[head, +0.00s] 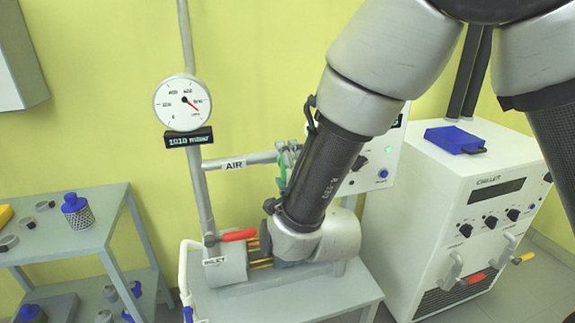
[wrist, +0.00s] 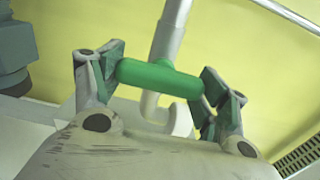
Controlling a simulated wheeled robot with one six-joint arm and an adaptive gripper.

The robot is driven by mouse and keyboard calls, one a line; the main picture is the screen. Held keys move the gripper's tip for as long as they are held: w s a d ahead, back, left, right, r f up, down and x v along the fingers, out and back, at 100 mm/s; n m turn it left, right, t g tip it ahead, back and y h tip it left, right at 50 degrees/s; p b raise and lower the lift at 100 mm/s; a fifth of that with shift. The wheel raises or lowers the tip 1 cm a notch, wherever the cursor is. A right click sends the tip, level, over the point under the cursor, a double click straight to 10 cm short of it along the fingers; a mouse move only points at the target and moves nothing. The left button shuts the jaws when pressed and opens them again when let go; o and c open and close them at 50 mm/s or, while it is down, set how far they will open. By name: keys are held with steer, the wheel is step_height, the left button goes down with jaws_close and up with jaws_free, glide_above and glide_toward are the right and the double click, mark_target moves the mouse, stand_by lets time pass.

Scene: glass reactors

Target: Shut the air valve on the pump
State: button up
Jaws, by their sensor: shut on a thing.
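The air valve's green handle (wrist: 160,78) lies crosswise in front of a grey pipe in the wrist view. My gripper (wrist: 163,84) is shut on it, with one finger at each end. In the head view my gripper (head: 288,158) is mostly hidden behind my arm, at the right end of the horizontal pipe with the AIR label (head: 233,164). Only a little green shows there, so the handle's angle to its pipe is hard to tell. The pump (head: 227,268) sits low on a grey stand, partly covered by my wrist.
A red-handled valve (head: 238,235) with an INLET label is just left of my wrist. A round gauge (head: 183,103) is on the vertical pipe. A white chiller (head: 475,200) stands at the right, a grey shelf (head: 75,235) with bottles at the left.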

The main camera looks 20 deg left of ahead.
stand_by(0.3)
steer(key=o, duration=1)
steer(key=v, duration=1.2)
steer(key=shift+s, duration=0.1)
